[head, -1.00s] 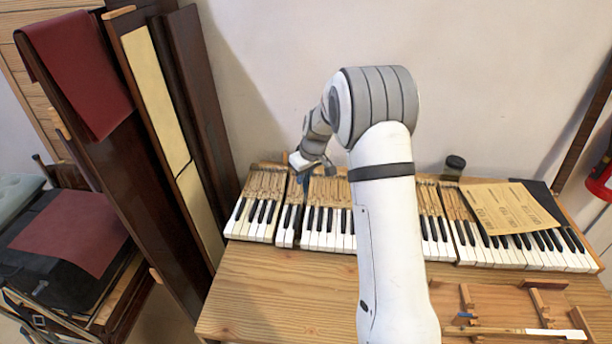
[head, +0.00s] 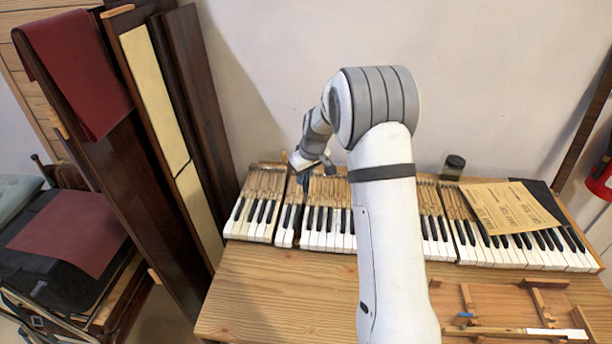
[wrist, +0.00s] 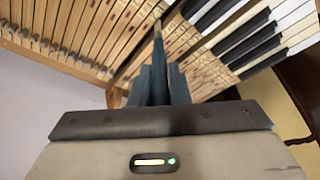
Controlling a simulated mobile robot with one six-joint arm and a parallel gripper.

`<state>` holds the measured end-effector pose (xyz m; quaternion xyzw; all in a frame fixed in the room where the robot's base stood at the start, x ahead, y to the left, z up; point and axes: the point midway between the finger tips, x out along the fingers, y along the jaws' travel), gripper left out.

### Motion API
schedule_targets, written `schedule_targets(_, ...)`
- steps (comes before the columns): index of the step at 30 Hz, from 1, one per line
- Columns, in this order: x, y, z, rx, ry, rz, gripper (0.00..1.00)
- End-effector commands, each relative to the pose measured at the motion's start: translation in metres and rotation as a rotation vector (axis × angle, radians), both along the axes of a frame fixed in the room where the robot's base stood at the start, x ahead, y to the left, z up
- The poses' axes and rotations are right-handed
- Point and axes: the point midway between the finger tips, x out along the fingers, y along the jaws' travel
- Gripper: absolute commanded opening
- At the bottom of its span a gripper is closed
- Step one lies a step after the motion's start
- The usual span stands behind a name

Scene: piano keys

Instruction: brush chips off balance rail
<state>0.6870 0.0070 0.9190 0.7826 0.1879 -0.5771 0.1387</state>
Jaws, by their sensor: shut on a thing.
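My gripper (wrist: 160,84) is shut on a slim dark tool (wrist: 157,45), probably a brush, which points away from the wrist. In the head view my gripper (head: 305,178) is over the left part of the keyboard, near the narrow gap between key sections. The piano keys (head: 325,240) lie in a row, with white and black fronts and bare wooden rear levers. The wooden levers (wrist: 75,25) also show in the wrist view. I cannot make out the balance rail or any chips. Whether the tool's tip touches the wood is unclear.
My arm hides the middle keys. A brown paper sheet (head: 510,207) lies over the right keys, with a dark round container (head: 454,163) behind. A wooden tray (head: 500,300) stands front right. Tall dark panels (head: 150,130) lean at left. The bench's left front is clear.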

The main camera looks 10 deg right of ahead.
Motion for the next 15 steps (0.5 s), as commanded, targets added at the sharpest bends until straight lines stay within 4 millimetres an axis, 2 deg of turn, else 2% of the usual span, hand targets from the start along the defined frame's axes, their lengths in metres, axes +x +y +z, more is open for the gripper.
schedule_targets(15,-0.0001,0.0005,-0.0069,0.000,0.000,0.001,0.00)
